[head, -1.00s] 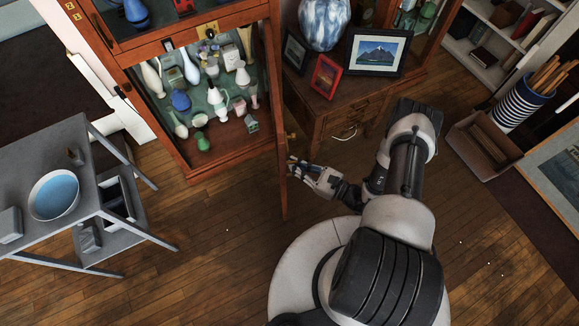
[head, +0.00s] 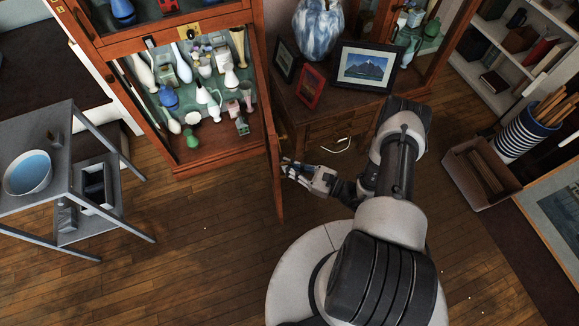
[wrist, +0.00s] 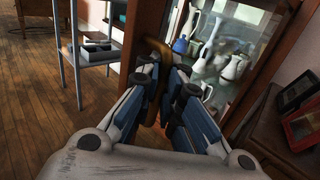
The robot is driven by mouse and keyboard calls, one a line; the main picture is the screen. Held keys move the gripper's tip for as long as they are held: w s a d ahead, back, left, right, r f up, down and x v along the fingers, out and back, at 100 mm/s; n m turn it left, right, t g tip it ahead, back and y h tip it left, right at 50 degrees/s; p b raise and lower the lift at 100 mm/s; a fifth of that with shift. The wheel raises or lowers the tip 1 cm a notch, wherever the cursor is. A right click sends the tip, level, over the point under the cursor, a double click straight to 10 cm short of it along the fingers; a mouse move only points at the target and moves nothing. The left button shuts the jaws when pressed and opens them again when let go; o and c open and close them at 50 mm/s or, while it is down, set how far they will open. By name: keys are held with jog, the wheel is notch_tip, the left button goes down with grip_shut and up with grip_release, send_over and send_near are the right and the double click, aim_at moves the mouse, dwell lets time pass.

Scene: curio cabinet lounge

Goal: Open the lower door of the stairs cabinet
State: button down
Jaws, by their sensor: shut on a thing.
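The stairs cabinet (head: 208,164) is a reddish wooden case at the upper left of the head view. Its lower door (head: 276,170) stands swung outward, seen nearly edge-on. The lower compartment is exposed, with several vases and small figures inside. My gripper (head: 289,168) is at the door's outer part, on its right side in the head view. In the wrist view my gripper (wrist: 158,100) is shut on a curved brass-brown door handle (wrist: 158,54). The fingers hide part of the handle. Vases (wrist: 205,60) show beyond, to the right of the door.
A grey metal table (head: 62,165) with a blue-lined bowl (head: 28,174) stands left. A wooden side cabinet with framed pictures (head: 365,67) is right of the door. A cardboard box (head: 478,175) stands far right. The wooden floor (head: 190,255) in front is clear.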

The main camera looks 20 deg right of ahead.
jog(key=shift+s+a+f, duration=0.2)
jog(key=shift+s+a, duration=0.1)
jog(key=c, duration=1.9)
grip_release()
jog(key=shift+o, duration=0.9)
jog(key=shift+w+d+r, duration=0.1)
jog(key=shift+d+r, duration=0.05)
jog(key=shift+d, duration=0.05)
jog(key=v, duration=1.2)
